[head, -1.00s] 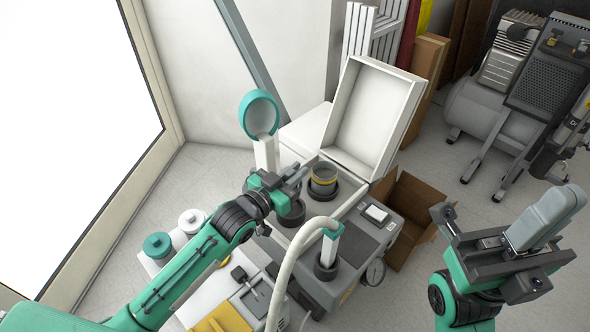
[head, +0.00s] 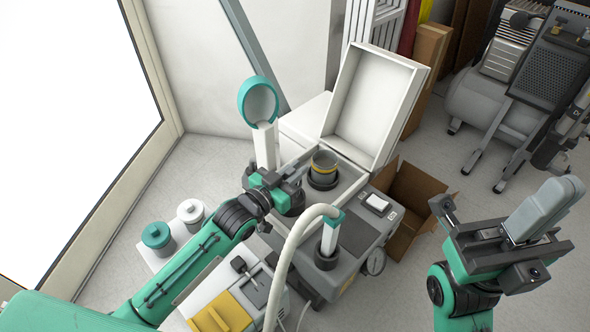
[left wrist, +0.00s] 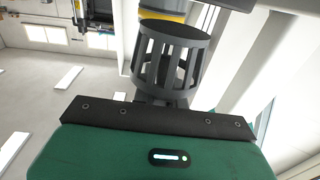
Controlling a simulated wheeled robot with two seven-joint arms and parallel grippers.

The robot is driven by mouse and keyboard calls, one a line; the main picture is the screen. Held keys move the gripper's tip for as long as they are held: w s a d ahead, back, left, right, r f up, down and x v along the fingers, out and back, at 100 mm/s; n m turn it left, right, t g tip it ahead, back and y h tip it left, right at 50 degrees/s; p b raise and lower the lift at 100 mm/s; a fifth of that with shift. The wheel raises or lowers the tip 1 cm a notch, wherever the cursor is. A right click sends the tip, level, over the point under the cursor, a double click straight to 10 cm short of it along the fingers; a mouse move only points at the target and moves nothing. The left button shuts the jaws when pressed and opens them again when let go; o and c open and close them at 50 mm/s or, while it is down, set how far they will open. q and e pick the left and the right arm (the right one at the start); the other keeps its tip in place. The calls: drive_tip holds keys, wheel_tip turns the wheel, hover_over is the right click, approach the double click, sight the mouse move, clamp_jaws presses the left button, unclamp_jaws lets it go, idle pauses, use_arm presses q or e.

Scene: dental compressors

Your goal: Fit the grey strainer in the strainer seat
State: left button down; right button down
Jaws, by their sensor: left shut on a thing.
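The grey strainer (left wrist: 170,55), a dark slotted basket with a solid round end, shows in the left wrist view in front of my left gripper. My left gripper (head: 294,180) is shut on it, above the grey machine (head: 358,236). In the head view the strainer is hard to make out among the dark fingers. A dark round part (head: 291,203) lies just below the fingers; I cannot tell if it is the strainer seat. A cup with a yellow band (head: 323,166) stands in a dark ring beside the fingers.
A raised white lid (head: 372,105) stands behind the machine. A teal-rimmed round piece (head: 259,102) on a white post is close to my left gripper. A pale hose (head: 290,250) arches in front. A cardboard box (head: 415,200) sits on the floor to the right.

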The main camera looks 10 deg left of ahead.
sight(295, 186)
use_arm(q)
drive_tip(key=shift+f+b, duration=0.5)
drive_tip(key=shift+f, duration=1.35)
drive_tip(key=c, duration=1.3)
unclamp_jaws()
drive_tip(key=shift+c, duration=0.2)
drive_tip(key=c, duration=0.4)
